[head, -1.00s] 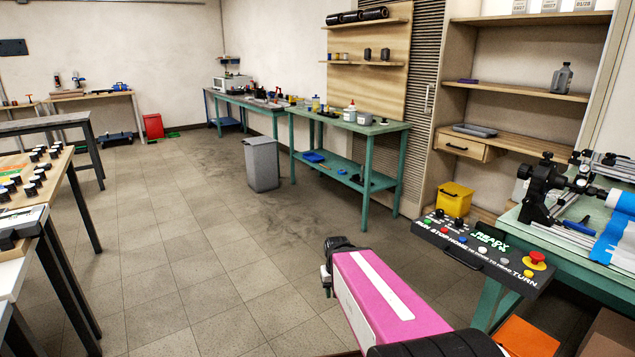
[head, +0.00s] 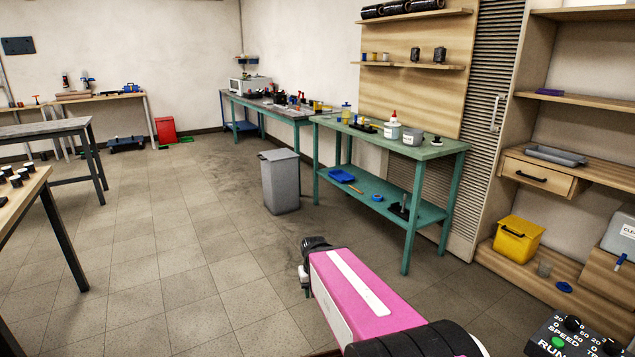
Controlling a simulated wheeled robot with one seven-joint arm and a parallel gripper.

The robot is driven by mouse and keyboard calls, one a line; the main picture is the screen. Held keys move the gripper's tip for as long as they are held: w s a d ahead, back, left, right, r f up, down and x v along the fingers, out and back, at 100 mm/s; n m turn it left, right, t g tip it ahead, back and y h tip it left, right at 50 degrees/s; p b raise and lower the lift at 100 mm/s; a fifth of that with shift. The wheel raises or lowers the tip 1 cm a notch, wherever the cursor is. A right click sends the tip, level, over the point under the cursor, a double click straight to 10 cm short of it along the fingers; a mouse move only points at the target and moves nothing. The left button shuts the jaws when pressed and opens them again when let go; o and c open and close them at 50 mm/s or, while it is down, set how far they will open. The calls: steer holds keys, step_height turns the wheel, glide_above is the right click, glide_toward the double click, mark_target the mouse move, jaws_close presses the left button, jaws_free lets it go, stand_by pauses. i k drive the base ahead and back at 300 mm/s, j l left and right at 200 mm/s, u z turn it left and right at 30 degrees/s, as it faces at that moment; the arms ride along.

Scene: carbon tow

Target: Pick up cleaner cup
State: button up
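My gripper (head: 304,281) is at the far end of my pink arm, low in the middle of the view, over the floor and well left of the cup. Its fingers are mostly hidden behind the arm, so its opening does not show.
A control panel (head: 575,340) juts in at lower right.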

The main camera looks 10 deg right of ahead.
mark_target(545, 268)
steer(key=i+z, duration=0.35)
steer(key=i+j+z, duration=0.15)
steer(key=i+z, duration=0.2)
steer(key=i+j+z, duration=0.2)
steer(key=z, duration=0.2)
steer(key=i+j+z, duration=0.1)
steer(key=i+z, duration=0.2)
steer(key=z, duration=0.15)
steer(key=i+j+z, duration=0.15)
steer(key=z, duration=0.25)
steer(key=i+j+z, duration=0.3)
steer(key=z, duration=0.15)
steer(key=i+j+z, duration=0.2)
steer(key=j+z, duration=0.25)
steer(key=i+l+z, duration=0.15)
steer(key=i, duration=0.2)
steer(key=i+l+z, duration=0.15)
steer(key=i, duration=0.2)
steer(key=i+l+z, duration=0.15)
steer(key=i, duration=0.35)
steer(key=i+l+z, duration=0.2)
steer(key=i, duration=0.35)
